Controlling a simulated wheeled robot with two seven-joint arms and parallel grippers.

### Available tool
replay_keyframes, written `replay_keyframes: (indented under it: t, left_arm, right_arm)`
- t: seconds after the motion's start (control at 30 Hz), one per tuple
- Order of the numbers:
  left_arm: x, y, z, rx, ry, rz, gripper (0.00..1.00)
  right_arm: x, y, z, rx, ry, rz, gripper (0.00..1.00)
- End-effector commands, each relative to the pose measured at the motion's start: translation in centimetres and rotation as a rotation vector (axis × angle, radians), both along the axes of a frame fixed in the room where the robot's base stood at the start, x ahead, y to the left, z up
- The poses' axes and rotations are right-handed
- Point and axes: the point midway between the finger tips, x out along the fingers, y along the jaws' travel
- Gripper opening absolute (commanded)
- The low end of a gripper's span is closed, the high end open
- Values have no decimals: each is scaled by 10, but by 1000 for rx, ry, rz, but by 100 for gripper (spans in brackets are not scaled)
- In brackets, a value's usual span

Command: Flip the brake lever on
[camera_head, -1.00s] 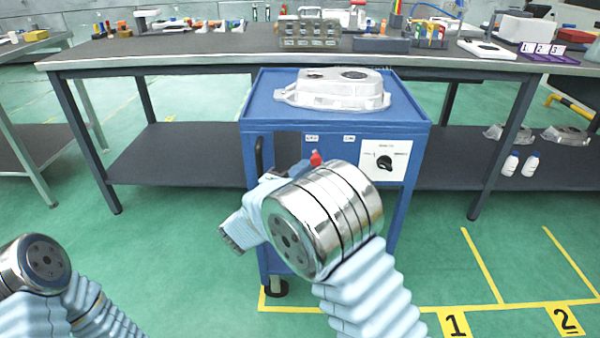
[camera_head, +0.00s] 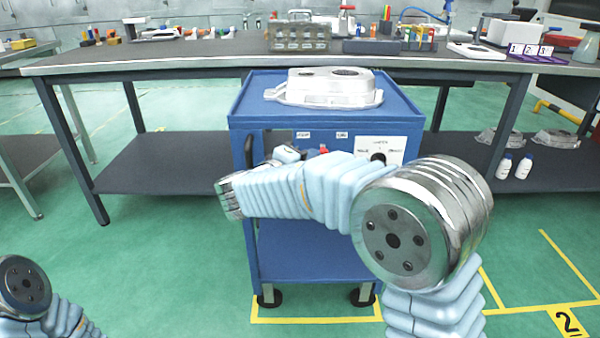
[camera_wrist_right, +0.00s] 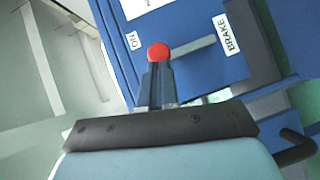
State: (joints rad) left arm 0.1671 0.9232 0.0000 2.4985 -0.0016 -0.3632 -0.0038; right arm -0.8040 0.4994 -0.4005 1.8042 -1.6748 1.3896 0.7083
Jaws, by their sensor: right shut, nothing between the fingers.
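The brake lever shows in the right wrist view as a red ball knob (camera_wrist_right: 158,51) on a grey stem that slants up to the right. A label "ON" (camera_wrist_right: 132,40) is left of the knob and a label "BRAKE" (camera_wrist_right: 228,33) right of it. My right gripper (camera_wrist_right: 157,82) is shut and empty, its fingertips just below the knob in this view; I cannot tell whether they touch it. In the head view the red knob (camera_head: 323,150) shows small above my right forearm, which hides most of my right gripper (camera_head: 288,153). My left gripper is out of view.
The lever is on the front of a blue cart (camera_head: 290,232), beside a white dial panel (camera_head: 395,147). An aluminium casting (camera_head: 325,88) lies on the cart top. A long workbench (camera_head: 200,62) stands behind. Green floor is open left of the cart.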

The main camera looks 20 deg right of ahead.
Motion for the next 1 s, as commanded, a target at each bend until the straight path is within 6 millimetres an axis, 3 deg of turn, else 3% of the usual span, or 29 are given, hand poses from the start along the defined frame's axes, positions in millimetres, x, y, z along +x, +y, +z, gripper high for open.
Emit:
replay_keyframes:
  t: [0.1,0.4,1.0]
  left_arm:
    - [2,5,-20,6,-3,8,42]
    - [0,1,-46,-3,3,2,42]
    - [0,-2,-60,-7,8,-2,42]
  right_arm:
    - [-3,-10,-2,107,-34,-2,0]
    - [-8,-29,3,317,-93,-1,0]
    - [-11,-40,6,457,-130,2,0]
